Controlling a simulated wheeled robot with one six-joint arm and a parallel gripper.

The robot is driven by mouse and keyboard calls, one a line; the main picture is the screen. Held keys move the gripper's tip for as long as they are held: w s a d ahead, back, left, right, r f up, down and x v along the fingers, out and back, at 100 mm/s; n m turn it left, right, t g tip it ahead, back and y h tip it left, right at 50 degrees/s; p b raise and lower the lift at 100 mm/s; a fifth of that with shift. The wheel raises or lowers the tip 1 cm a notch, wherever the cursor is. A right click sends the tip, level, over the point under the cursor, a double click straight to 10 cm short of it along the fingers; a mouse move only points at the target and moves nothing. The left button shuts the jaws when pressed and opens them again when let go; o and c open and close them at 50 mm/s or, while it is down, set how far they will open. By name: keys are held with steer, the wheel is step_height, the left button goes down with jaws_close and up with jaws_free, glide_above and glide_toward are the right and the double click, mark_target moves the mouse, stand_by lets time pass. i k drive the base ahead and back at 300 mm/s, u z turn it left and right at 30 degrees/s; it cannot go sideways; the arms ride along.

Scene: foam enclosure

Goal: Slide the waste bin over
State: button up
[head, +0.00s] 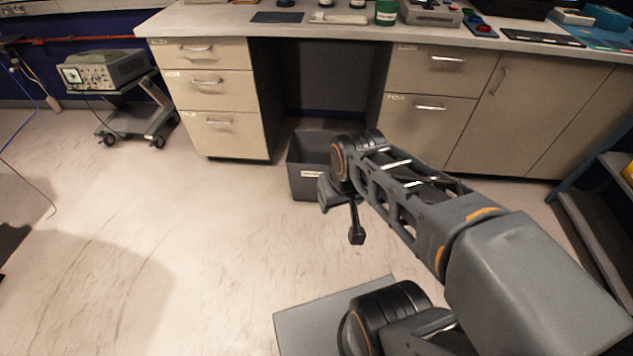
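The waste bin (303,183) is a dark grey open-topped box with a pale label on its front. It stands upright on the floor at the front of the knee space under the bench, beside the left drawer unit. My arm reaches from the lower right, and my gripper (343,217) hangs in front of the bin's right side, hiding part of it. One dark finger points down toward the floor. I cannot tell whether the gripper touches the bin, or how far its fingers are apart. Nothing held shows in it.
The left drawer unit (215,120) and right cabinets (430,125) flank the knee space. A trolley (135,115) carrying an oscilloscope (105,70) stands at left. Open floor (160,230) lies left and in front of the bin. A dark stepped unit (590,220) stands at right.

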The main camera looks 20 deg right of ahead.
mark_target(307, 156)
steer(key=z, duration=1.15)
steer(key=i, duration=1.35)
steer(key=u, duration=2.95)
